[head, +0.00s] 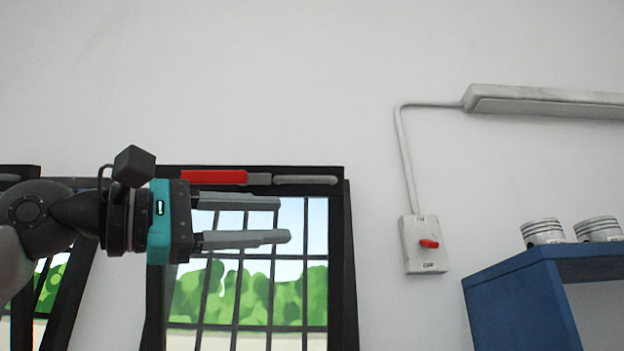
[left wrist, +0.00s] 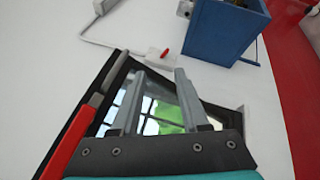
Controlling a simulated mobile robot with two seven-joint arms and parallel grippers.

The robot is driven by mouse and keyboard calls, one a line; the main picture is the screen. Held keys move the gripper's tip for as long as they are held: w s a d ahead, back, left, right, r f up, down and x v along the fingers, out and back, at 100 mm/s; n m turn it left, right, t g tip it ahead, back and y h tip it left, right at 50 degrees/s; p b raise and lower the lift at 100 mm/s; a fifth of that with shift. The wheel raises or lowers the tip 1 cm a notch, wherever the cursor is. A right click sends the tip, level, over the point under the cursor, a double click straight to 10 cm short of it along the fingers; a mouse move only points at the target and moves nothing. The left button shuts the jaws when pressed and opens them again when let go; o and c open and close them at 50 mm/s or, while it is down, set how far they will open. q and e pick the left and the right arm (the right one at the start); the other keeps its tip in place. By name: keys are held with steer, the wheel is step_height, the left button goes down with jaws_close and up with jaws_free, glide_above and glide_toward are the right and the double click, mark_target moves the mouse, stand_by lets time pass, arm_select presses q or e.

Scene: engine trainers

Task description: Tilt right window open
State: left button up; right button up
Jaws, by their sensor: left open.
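The right window (head: 343,260) has a black frame and a dark grid over a painted view of green bushes and sky. Along its top bar lies a handle with a red grip (head: 213,177) and a grey part (head: 305,180). My left gripper (head: 285,220) is open and empty, its fingers pointing right in front of the upper panes, a little below the handle. In the left wrist view the open fingers (left wrist: 160,72) reach across the window, with the red grip (left wrist: 70,145) to their left. The gripper hides part of the frame's left side. My right gripper is not in view.
Another black-framed window (head: 68,290) stands at the left, partly behind my arm. A switch box (head: 422,252) with a red switch and a conduit is on the wall to the right. A blue shelf (head: 520,300) bearing pistons (head: 543,232) stands farther right.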

mark_target(308, 178)
arm_select(q)
steer(key=s+a+r+m+t+y, duration=0.2)
steer(key=s+a+r+t+y, duration=0.2)
steer(key=s+a+r, duration=0.15)
steer(key=p+x, duration=0.1)
steer(key=x, duration=0.4)
steer(key=p+x, duration=0.2)
steer(key=x, duration=0.3)
steer(key=r+p+x, duration=0.1)
steer(key=p+x, duration=0.1)
steer(key=x, duration=0.4)
steer(key=shift+a+r, duration=0.1)
steer(key=shift+r, duration=0.05)
jaws_close()
stand_by(0.6)
